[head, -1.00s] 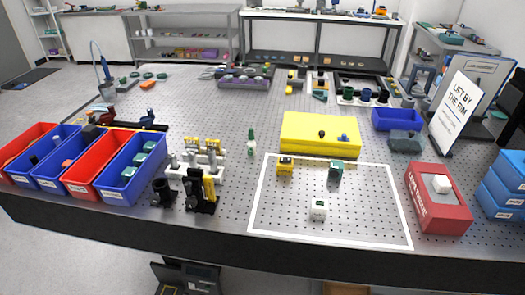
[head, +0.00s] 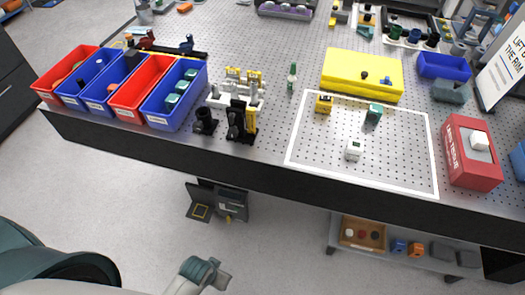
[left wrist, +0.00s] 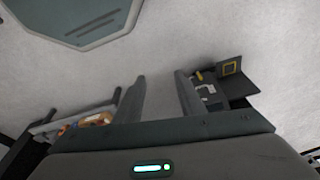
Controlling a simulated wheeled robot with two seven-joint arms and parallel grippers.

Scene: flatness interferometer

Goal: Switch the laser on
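No thing in view is legibly marked as the laser or its switch. A dark box (head: 231,204) with a flap bearing a yellow-outlined square (head: 200,210) shows below the table's front edge; it also shows in the left wrist view (left wrist: 225,90), with small pale and yellow parts that are too small to identify. My left gripper (head: 218,275) is low at the bottom of the head view, below and apart from that box. In the left wrist view its fingers (left wrist: 160,98) are spread with nothing between them. My right gripper is not in view.
The perforated table (head: 270,165) carries red and blue bins (head: 175,95), a white-outlined area (head: 290,140) with small mounts, a yellow block (head: 360,75) and a red lens-tissue box (head: 470,152). A low shelf (head: 400,262) with small items stands below right. Floor between is clear.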

